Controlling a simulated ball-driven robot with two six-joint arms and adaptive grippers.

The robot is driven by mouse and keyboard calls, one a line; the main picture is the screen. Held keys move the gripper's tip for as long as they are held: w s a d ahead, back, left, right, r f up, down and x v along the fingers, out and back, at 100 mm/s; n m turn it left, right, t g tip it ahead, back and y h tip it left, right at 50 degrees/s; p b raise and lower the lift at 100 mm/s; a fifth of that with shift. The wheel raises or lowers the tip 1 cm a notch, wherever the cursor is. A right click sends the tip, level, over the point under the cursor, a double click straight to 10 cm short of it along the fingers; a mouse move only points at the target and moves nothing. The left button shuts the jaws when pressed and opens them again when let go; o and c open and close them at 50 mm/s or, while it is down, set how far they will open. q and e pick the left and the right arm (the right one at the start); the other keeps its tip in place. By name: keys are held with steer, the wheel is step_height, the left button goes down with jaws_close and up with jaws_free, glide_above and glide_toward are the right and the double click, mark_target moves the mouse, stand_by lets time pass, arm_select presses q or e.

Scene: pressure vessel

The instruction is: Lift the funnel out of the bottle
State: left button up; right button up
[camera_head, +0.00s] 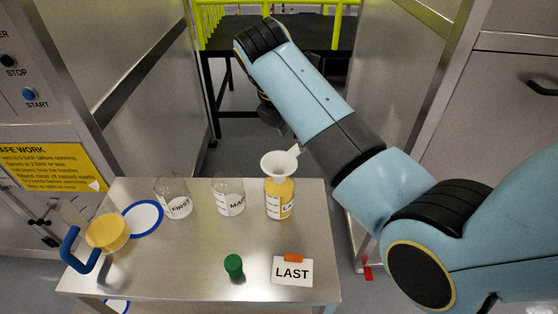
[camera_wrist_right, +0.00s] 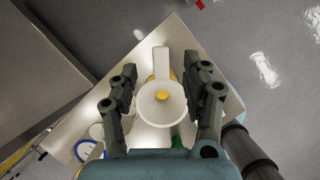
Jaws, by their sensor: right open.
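The white funnel (camera_head: 279,163) sits in the mouth of the bottle (camera_head: 279,199), its tab pointing up to the right. The bottle holds yellow contents and stands upright near the back of the steel table. In the wrist view the funnel (camera_wrist_right: 160,104) lies between the fingers of my right gripper (camera_wrist_right: 163,92), which are spread with a gap on both sides. The gripper is open and empty, above the funnel. In the head view it is mostly hidden behind my right arm. My left gripper is not in view.
On the table (camera_head: 190,265) stand two clear glasses, FIRST (camera_head: 174,198) and MAIN (camera_head: 229,197). A green stopper (camera_head: 234,266) and LAST card (camera_head: 292,270) are in front. A blue-handled yellow container (camera_head: 107,233) and blue-rimmed plate (camera_head: 143,219) are left. Steel cabinets flank the table.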

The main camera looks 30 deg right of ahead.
steer(key=shift+x, duration=0.75)
steer(key=x, duration=0.5)
steer(key=shift+d+f, duration=0.1)
steer(key=shift+s, duration=0.1)
steer(key=c, duration=0.4)
steer(key=shift+c, duration=1)
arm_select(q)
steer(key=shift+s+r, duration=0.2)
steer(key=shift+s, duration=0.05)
arm_select(e)
jaws_close()
